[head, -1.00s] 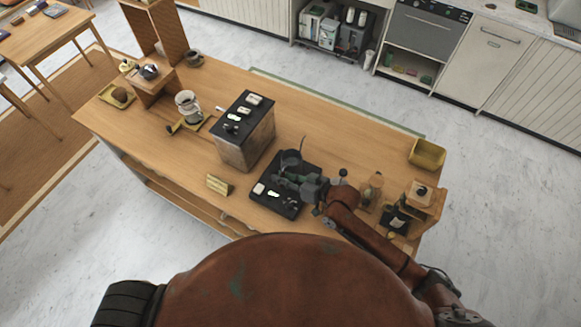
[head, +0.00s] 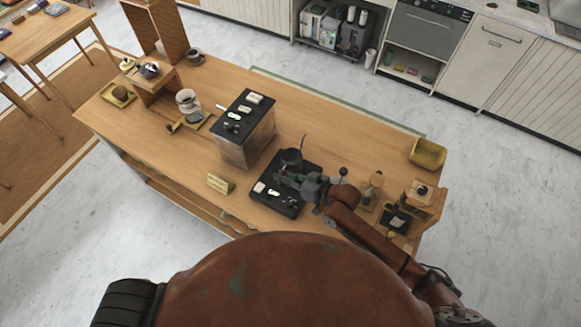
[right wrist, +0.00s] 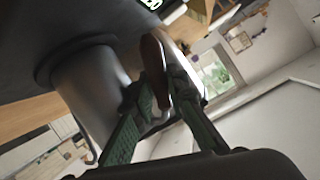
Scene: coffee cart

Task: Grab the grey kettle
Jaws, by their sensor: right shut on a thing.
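The grey kettle (head: 291,157), with a thin curved spout, stands on the black scale-like base (head: 283,208) on the wooden counter. My right gripper (head: 281,178) is at the kettle's near side. In the right wrist view the kettle's grey body (right wrist: 88,90) is on the left, and its brown handle (right wrist: 155,72) lies between the two green fingers of my right gripper (right wrist: 160,95), which are shut on it. The kettle's far side is hidden in that view. My left gripper is not in view.
A dark-topped box (head: 246,127) stands left of the kettle. A small sign (head: 220,184) is at the counter's near edge. A grinder (head: 418,193) and a yellow tray (head: 427,153) are at the right. Clear counter lies behind the kettle.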

